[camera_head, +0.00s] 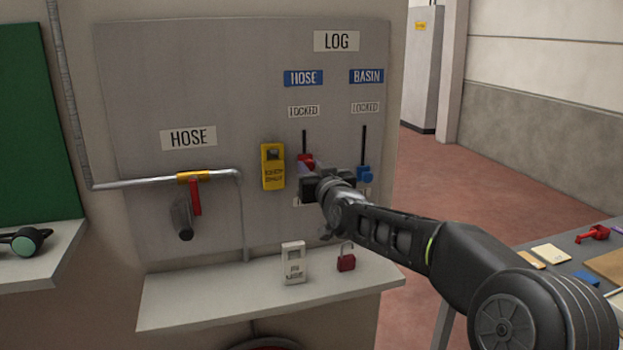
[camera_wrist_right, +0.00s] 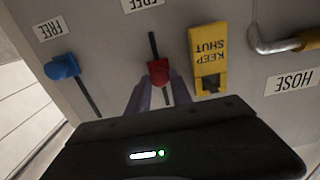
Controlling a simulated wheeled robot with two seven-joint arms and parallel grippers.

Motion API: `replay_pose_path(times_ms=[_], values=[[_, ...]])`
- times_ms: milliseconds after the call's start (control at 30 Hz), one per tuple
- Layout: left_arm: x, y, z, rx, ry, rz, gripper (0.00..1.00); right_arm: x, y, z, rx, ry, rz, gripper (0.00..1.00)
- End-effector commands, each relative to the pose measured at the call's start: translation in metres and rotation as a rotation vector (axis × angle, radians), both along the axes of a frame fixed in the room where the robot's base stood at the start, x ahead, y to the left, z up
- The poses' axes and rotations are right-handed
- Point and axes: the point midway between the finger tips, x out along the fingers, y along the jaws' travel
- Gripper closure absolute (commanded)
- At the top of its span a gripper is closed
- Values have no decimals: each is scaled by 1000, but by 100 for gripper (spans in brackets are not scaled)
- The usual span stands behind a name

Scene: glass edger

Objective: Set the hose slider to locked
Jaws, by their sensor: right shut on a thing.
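The red hose slider knob (camera_head: 305,160) sits on a dark vertical slot under the blue HOSE sign (camera_head: 303,78). My right gripper (camera_head: 312,172) reaches it from the front and partly hides it. In the wrist view, which is upside down, the red knob (camera_wrist_right: 158,70) is between the two fingers of my right gripper (camera_wrist_right: 158,92), which are shut on it. Slot shows on both the LOCKED label (camera_head: 303,111) side and the FREE label side, so the knob stands partway along. My left gripper is not in view.
The blue basin slider (camera_head: 365,174) stands right of the hose slider, at its FREE end. A yellow KEEP SHUT tag (camera_head: 272,167) hangs close on the left. Below, a shelf (camera_head: 190,300) holds a white device (camera_head: 293,262) and a red padlock (camera_head: 346,258).

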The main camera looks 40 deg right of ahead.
Motion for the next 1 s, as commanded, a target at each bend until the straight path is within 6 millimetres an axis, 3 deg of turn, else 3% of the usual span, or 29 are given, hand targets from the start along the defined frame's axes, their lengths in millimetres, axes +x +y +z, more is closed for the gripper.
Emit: replay_pose_path(times_ms=[33, 200, 567, 600, 833, 1000], values=[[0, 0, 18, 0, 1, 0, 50, 0, -1, 26, -1, -6, -2, 100], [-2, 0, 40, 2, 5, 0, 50, 0, -1, 63, 0, -4, -1, 100], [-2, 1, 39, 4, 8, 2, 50, -1, -1, 70, -4, -10, -2, 100], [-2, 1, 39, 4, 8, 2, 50, -1, -1, 70, -4, -10, -2, 73], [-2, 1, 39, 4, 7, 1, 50, 0, 0, 68, -2, -7, -1, 54], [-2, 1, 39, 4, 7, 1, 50, 0, 0, 67, -1, -4, -1, 53]])
